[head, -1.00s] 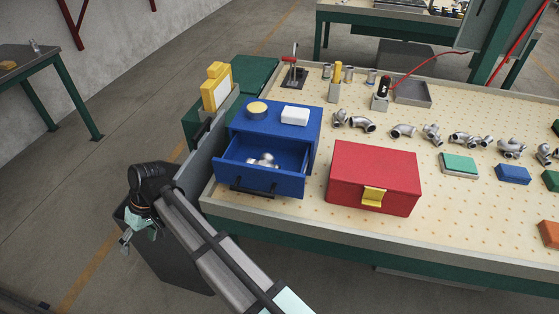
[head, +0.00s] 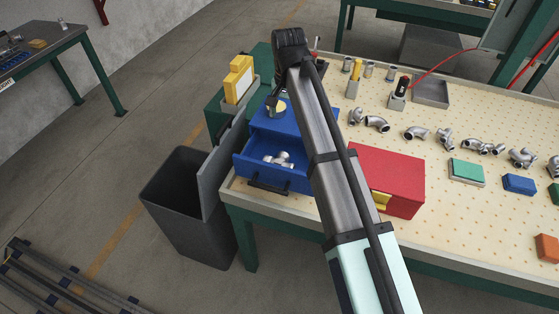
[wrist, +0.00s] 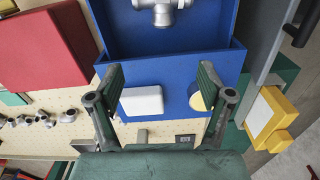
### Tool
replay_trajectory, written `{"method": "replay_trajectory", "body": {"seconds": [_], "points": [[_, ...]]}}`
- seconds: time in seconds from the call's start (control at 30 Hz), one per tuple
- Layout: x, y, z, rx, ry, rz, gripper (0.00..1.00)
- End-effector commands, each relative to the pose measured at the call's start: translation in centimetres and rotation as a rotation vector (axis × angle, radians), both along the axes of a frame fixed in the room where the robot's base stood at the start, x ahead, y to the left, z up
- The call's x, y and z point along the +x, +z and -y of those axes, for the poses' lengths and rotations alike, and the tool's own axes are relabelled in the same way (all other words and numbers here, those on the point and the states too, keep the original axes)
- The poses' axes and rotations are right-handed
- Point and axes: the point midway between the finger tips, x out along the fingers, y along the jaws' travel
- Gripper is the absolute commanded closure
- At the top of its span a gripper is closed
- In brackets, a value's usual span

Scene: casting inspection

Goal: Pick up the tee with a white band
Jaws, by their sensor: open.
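A grey metal tee (head: 278,160) lies in the open drawer of the blue cabinet (head: 243,163). The wrist view shows part of this tee (wrist: 163,12) at the top edge, cut off by the frame. I cannot make out a white band on it. My gripper (wrist: 161,70) is open and empty, above the blue cabinet top, with the tee beyond its fingertips. In the head view my arm covers part of the cabinet, and the gripper shows only partly near the yellow-topped round item (head: 276,106).
A white block (wrist: 142,101) lies on the cabinet. A red box (head: 390,170) stands right of it. Several metal fittings (head: 482,147) lie in a row on the pegboard table. A yellow item (head: 238,78) stands behind left. A dark bin (head: 190,205) is on the floor.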

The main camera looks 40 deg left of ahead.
Motion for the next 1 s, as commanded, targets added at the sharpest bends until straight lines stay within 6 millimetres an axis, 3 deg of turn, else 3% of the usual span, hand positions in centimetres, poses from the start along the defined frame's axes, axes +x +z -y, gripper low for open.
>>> {"method": "replay_trajectory", "body": {"seconds": [0.6, 1.0], "points": [[-0.2, -10.2, -0.1, 0.001, 0.005, -0.002, 0.21], [-0.2, -12.6, -0.3, 0.000, 0.005, -0.003, 0.21]]}}
